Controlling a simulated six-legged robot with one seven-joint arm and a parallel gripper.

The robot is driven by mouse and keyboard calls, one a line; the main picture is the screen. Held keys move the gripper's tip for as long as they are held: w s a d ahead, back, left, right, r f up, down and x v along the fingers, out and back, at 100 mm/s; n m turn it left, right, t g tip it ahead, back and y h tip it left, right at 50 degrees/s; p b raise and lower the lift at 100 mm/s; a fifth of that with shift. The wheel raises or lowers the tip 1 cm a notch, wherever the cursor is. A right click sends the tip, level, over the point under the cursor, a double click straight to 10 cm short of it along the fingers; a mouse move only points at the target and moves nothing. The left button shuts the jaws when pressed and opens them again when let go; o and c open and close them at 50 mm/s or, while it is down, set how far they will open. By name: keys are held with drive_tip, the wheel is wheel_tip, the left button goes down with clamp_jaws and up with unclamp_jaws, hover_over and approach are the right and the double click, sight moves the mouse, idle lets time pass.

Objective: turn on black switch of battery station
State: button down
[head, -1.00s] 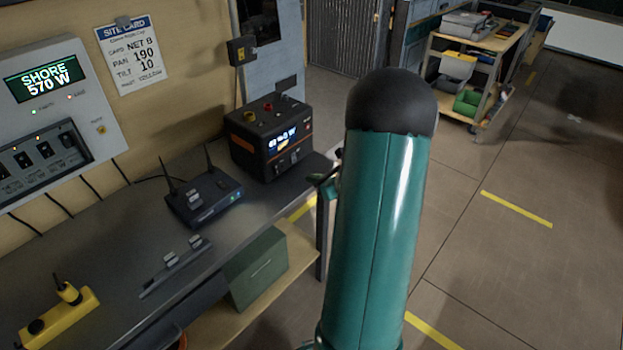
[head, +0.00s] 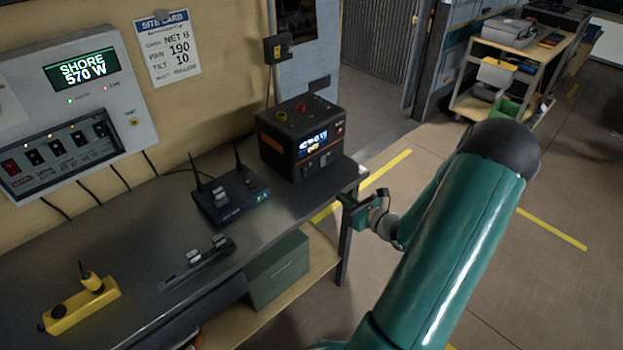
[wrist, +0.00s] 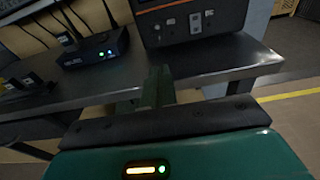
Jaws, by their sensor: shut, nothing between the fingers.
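The battery station (head: 302,137) is a black box with orange trim, a lit display and red and yellow knobs on top. It stands at the right end of the grey bench. Its lower front also shows in the wrist view (wrist: 200,22), with small light and dark fittings (wrist: 196,22); I cannot tell which is the black switch or its position. My gripper (head: 343,197) is in front of and below the station, near the bench's front edge and apart from the station. In the wrist view its fingers (wrist: 158,84) are together and empty, pointing at the bench edge.
A router with antennas (head: 232,196) stands left of the station on the bench (head: 130,262). A power strip (head: 198,265) and a yellow device (head: 80,304) lie farther left. A green box (head: 278,270) sits on the lower shelf.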

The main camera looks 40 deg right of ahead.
sight(306, 176)
drive_tip(key=shift+s, duration=0.1)
drive_tip(key=shift+r, duration=0.1)
drive_tip(key=w, duration=0.4)
drive_tip(key=w+f, duration=0.1)
drive_tip(key=w, duration=0.8)
drive_tip(key=shift+w+a+f, duration=0.25)
drive_tip(key=shift+w+f, duration=0.15)
drive_tip(key=shift+w, duration=0.2)
drive_tip(key=shift+s+f, duration=0.1)
